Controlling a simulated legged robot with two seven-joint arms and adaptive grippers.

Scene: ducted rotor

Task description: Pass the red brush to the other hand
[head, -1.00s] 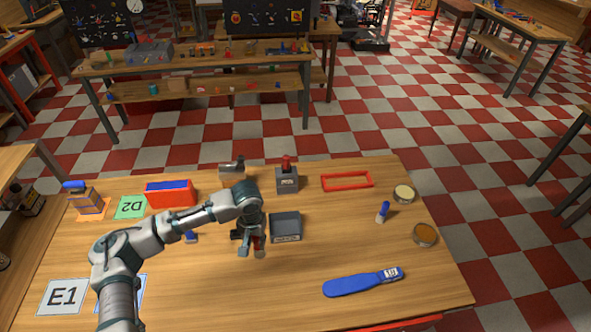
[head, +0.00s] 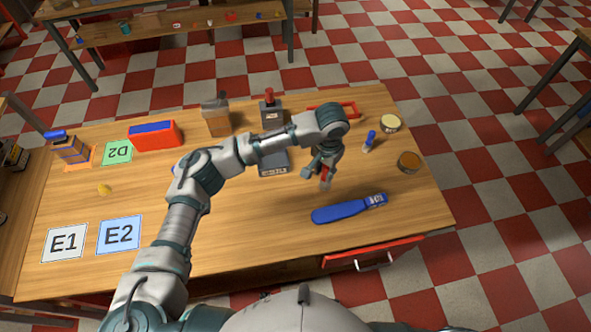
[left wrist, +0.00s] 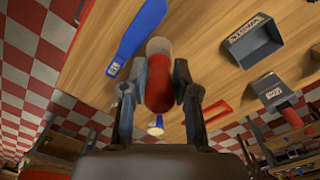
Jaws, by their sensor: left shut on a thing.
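The red brush (left wrist: 158,92) is a short red cylinder with a pale end in the left wrist view. It also shows in the head view (head: 325,175), small and partly hidden by the fingers. My left gripper (head: 322,168) is shut on it and holds it above the right half of the table. In the left wrist view the two fingers (left wrist: 159,98) press on both sides of the red part. My right gripper is in neither view now.
A grey tray (head: 273,163), a red frame (head: 345,105), a blue-capped bottle (head: 369,140) and two round tins (head: 390,123) stand nearby. The front middle of the table is clear.

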